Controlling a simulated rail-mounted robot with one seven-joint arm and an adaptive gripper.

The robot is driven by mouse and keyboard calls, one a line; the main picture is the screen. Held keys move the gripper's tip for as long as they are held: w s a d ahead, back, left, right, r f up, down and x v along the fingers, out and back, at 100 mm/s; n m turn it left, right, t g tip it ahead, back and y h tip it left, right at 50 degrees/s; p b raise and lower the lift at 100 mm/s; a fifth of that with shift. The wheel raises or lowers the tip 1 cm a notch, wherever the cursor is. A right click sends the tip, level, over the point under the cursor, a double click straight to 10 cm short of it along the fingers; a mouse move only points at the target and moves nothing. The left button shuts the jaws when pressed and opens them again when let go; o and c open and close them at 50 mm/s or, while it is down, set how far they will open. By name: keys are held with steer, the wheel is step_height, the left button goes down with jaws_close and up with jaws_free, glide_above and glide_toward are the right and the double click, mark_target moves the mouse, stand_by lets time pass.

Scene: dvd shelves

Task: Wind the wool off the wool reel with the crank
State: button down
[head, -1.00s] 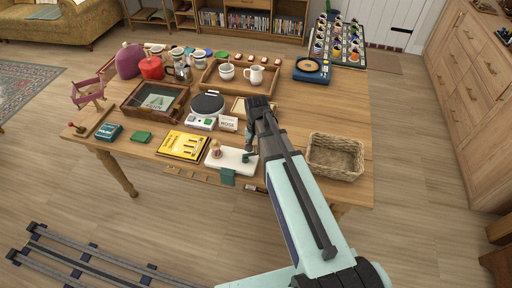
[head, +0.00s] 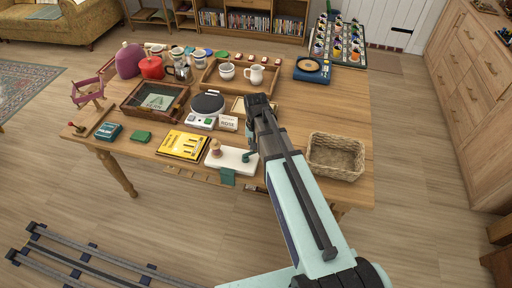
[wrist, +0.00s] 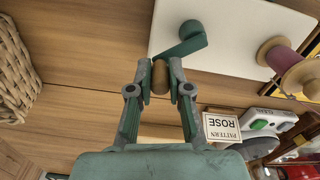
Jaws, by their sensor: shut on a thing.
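The wool reel is a wooden spool with pinkish wool (head: 215,149), standing at the left of a white board (head: 232,162). It also shows at the right of the wrist view (wrist: 285,58). The crank (wrist: 190,38) has a green arm and a brown wooden knob (wrist: 160,77). My gripper (wrist: 160,80) is shut on this knob, one finger on each side. In the head view my gripper (head: 251,142) is at the board's right end, and my arm hides part of the crank.
A wicker basket (head: 335,157) stands to the right. A yellow box (head: 183,145) lies left of the board. A scale (head: 207,106) and a small "PATTERN ROSE" card (wrist: 221,127) stand behind it. A green piece (head: 227,177) hangs at the table's front edge.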

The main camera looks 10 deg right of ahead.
steer(key=shift+w+a+n+b, duration=0.15)
steer(key=shift+w+n, duration=0.25)
steer(key=shift+n, duration=0.6)
steer(key=shift+w+a+n+b, duration=0.15)
steer(key=shift+w+n, duration=0.2)
steer(key=shift+n, duration=0.65)
steer(key=c, duration=1.1)
jaws_free()
step_height(320, 180, up, 12)
